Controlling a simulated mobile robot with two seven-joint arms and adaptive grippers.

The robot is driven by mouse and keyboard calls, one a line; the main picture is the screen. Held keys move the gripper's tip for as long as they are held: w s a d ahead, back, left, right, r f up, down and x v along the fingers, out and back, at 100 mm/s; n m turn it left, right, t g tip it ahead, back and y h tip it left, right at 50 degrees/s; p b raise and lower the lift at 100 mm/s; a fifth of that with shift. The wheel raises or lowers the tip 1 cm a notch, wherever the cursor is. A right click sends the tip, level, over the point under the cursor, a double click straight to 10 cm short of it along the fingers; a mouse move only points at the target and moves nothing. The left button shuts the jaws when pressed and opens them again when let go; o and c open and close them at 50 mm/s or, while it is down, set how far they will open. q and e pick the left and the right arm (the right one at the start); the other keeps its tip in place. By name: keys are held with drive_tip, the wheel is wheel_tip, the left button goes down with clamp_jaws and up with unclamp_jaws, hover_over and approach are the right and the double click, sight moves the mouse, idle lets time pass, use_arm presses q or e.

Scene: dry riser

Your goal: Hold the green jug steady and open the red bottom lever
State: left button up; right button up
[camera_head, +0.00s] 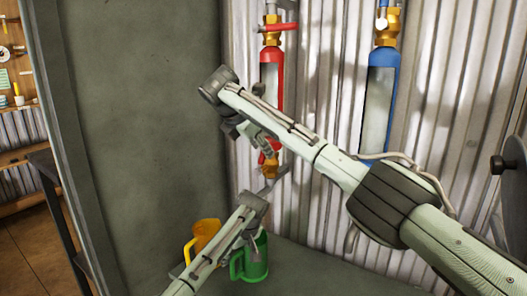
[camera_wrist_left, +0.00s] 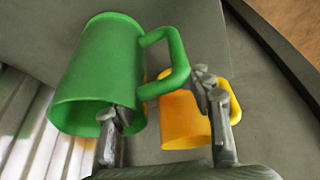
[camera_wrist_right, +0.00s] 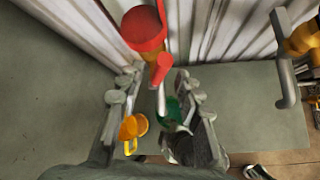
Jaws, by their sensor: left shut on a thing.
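In the head view my left wrist partly hides the jug. The red bottom lever (camera_head: 267,156) is at the lower end of the red pipe, above the jug, partly hidden by my right gripper. My right gripper (camera_wrist_right: 157,93) is open, with the lever (camera_wrist_right: 161,68) between and just ahead of its fingers.
An orange jug (camera_head: 205,232) stands close beside the green one. A red upper lever (camera_head: 280,27) tops the red pipe (camera_head: 272,75). A blue pipe (camera_head: 379,105) runs to the right on the corrugated wall. A grey panel (camera_head: 140,120) borders the left.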

drive_tip(key=v, duration=0.9)
use_arm(q)
drive_tip(key=shift+f, duration=0.1)
idle(1.4)
drive_tip(key=o, duration=1.4)
drive_tip(key=shift+c, duration=0.2)
